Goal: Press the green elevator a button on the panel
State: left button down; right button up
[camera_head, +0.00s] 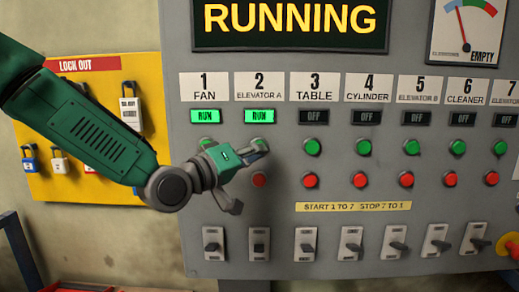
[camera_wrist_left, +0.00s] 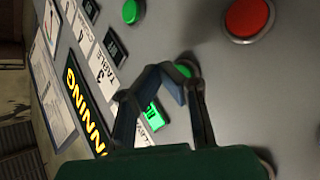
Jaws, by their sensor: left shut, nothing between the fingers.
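The green elevator A button (camera_head: 263,142) sits on the grey panel under the label "2 ELEVATOR A" and is partly hidden by my left gripper (camera_head: 262,153). The gripper is shut and empty, with its fingertips at this button. In the left wrist view the green button (camera_wrist_left: 187,68) shows just beyond the fingertips (camera_wrist_left: 172,78); I cannot tell whether they touch it. The elevator A indicator (camera_head: 259,116) is lit green and reads RUN. My right gripper is in neither view.
The fan indicator (camera_head: 205,116) also reads RUN; those to the right read OFF. A red button (camera_head: 259,180) sits below the gripper, above a row of switches (camera_head: 259,242). A yellow lockout board (camera_head: 85,175) hangs left. A yellow and red knob (camera_head: 510,247) is lower right.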

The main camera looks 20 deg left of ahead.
pick_arm(q)
jog(key=shift+s, duration=0.15)
jog(key=s, duration=0.2)
jog(key=s+d, duration=0.1)
jog(key=s, duration=0.1)
jog(key=shift+s+d, duration=0.2)
jog(key=shift+s, duration=0.1)
dwell(0.4)
jog(key=s+a+f+m+g+y+b, duration=0.15)
jog(key=s+f+g, duration=0.25)
jog(key=f, duration=1.3)
jog(key=s+a+f+g+y+b, duration=0.1)
jog(key=s+f+g+y+b, duration=0.2)
jog(key=f, duration=1.3)
jog(key=s+a+f+m+g+y, duration=0.1)
jog(key=s+a+f+g, duration=0.3)
jog(key=s+f, duration=0.7)
jog(key=s+a+f+m+g+y+b, duration=0.1)
jog(key=s+a+f+g+y, duration=0.3)
jog(key=s+f, duration=0.7)
jog(key=s+a+m, duration=0.1)
jog(key=s, duration=0.4)
jog(key=shift+s+a+g+b, duration=0.2)
jog(key=shift+s+g+b, duration=0.05)
jog(key=shift+g+b, duration=0.05)
